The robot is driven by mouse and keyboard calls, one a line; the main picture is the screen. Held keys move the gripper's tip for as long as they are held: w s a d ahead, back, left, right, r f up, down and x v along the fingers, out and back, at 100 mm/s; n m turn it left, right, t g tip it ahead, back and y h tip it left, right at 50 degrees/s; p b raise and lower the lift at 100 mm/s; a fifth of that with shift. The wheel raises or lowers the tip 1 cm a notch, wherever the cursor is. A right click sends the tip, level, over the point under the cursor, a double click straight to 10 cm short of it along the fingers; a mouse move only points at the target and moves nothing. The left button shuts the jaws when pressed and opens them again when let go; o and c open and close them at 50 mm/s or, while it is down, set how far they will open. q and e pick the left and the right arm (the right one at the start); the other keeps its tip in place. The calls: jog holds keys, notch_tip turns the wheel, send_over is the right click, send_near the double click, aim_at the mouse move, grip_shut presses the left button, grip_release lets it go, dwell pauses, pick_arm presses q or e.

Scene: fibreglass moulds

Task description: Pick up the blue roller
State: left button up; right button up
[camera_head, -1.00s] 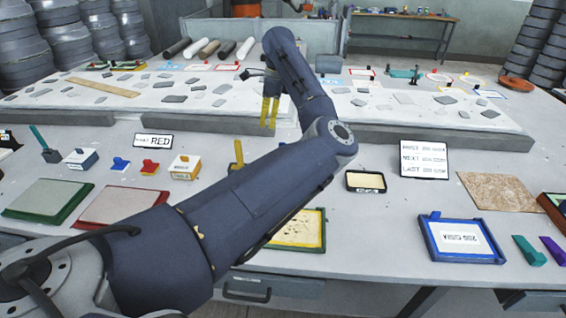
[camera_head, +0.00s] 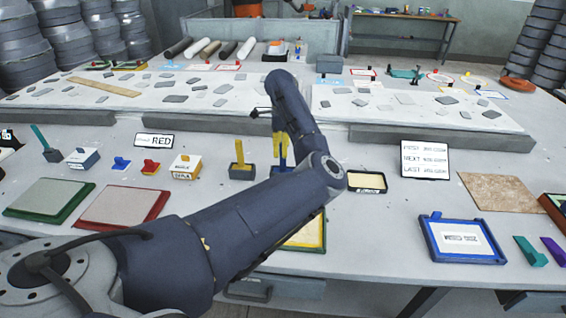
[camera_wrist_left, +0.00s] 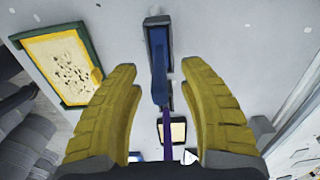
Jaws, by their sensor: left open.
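The blue roller (camera_wrist_left: 158,80) is a long blue upright piece between my left fingers in the left wrist view. In the head view the blue roller (camera_head: 284,161) shows just under my left gripper (camera_head: 279,145) and is partly covered by the fingers and arm. My left gripper (camera_wrist_left: 158,70) has its yellow fingers apart on both sides of the roller, with gaps showing. My right gripper is in neither view.
A block with a yellow upright handle (camera_head: 239,167) stands close at the left. A black-framed yellow pad (camera_head: 367,181) lies at the right, and a green-and-yellow framed tray (camera_wrist_left: 60,65) lies nearby. A blue-framed tray (camera_head: 460,240) is further right. A raised white bench stands behind.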

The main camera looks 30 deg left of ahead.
aim_at(283, 170)
pick_arm(q)
jog(key=shift+w+d+f, duration=0.1)
jog(key=shift+f, duration=1.35)
jog(key=shift+d+f, duration=0.1)
jog(key=shift+f, duration=1.3)
grip_shut()
